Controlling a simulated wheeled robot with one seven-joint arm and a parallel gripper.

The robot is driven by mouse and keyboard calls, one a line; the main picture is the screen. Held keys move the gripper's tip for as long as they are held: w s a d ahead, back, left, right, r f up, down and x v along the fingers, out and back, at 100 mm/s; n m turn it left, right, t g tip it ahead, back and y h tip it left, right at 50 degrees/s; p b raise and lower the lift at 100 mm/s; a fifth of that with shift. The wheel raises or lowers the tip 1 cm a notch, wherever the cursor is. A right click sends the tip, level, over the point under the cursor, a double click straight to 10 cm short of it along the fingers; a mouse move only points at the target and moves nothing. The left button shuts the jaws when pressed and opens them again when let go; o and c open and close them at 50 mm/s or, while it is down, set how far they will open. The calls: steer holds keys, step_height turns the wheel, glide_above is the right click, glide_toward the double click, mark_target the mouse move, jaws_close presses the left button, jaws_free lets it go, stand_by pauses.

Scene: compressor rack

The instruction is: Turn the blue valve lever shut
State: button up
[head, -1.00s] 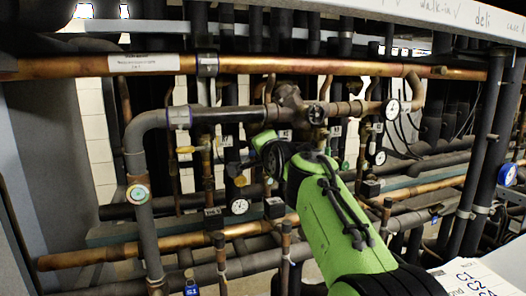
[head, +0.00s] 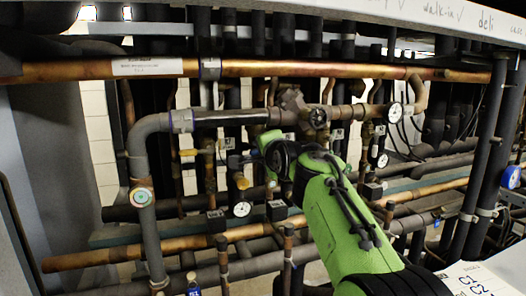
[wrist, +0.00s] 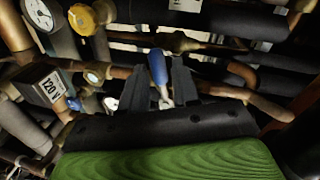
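The blue valve lever (wrist: 157,66) shows in the wrist view, with its blue grip pointing up and its metal shank running down between my fingers. My gripper (wrist: 159,88) has its two dark fingers apart, one on each side of the lever. I cannot tell whether either finger touches it. In the head view my green arm reaches in from the lower right, and my gripper (head: 244,158) is small and dark among the pipes. The lever is too small to make out surely there.
A copper pipe (head: 270,68) crosses above my arm, and a grey bent pipe (head: 150,125) stands at left. Gauges (head: 395,112) and pipes crowd around. In the wrist view a yellow knob (wrist: 82,19), a gauge (wrist: 38,14) and a box marked 120 (wrist: 45,86) sit at left.

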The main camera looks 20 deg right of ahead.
steer(key=shift+o, duration=0.8)
steer(key=s+r+b, duration=0.3)
steer(key=s+b, duration=0.1)
steer(key=s, duration=1.1)
steer(key=shift+s+a, duration=0.2)
steer(key=shift+a, duration=0.2)
